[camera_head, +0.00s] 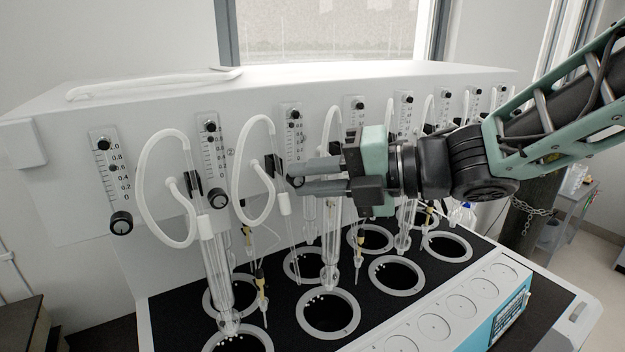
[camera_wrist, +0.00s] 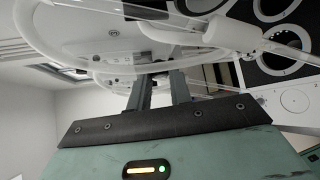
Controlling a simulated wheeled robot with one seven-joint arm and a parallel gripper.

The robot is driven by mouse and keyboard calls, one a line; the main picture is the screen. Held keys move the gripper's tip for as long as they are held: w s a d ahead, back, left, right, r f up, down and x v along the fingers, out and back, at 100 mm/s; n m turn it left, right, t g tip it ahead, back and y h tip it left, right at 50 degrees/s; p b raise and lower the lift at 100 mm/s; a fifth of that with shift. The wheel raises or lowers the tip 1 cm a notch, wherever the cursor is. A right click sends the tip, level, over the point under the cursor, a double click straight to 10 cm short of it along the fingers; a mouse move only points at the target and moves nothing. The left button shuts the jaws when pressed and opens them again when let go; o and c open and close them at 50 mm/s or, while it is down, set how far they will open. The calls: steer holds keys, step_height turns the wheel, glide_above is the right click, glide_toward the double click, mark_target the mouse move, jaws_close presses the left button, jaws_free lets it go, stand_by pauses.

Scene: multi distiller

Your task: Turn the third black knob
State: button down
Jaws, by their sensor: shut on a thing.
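The white multi distiller (camera_head: 165,95) has a row of flow gauges along its front, with black knobs at their lower ends. The first black knob (camera_head: 121,222) and second black knob (camera_head: 218,197) show clearly at the left. My gripper (camera_head: 291,174) reaches in from the right to the lower end of the third gauge (camera_head: 292,125). Its fingers are shut on the third black knob, which they mostly hide. In the wrist view the two fingers (camera_wrist: 160,80) point at the panel, close together, and the knob between them is hard to make out.
Glass condensers (camera_head: 330,245) stand below over round black wells (camera_head: 328,312). A window (camera_head: 325,30) is behind. A side table (camera_head: 570,215) stands at the right.

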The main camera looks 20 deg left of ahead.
steer(key=c, duration=1.3)
jaws_free()
steer(key=shift+b+v, duration=3.1)
steer(key=shift+v, duration=5.65)
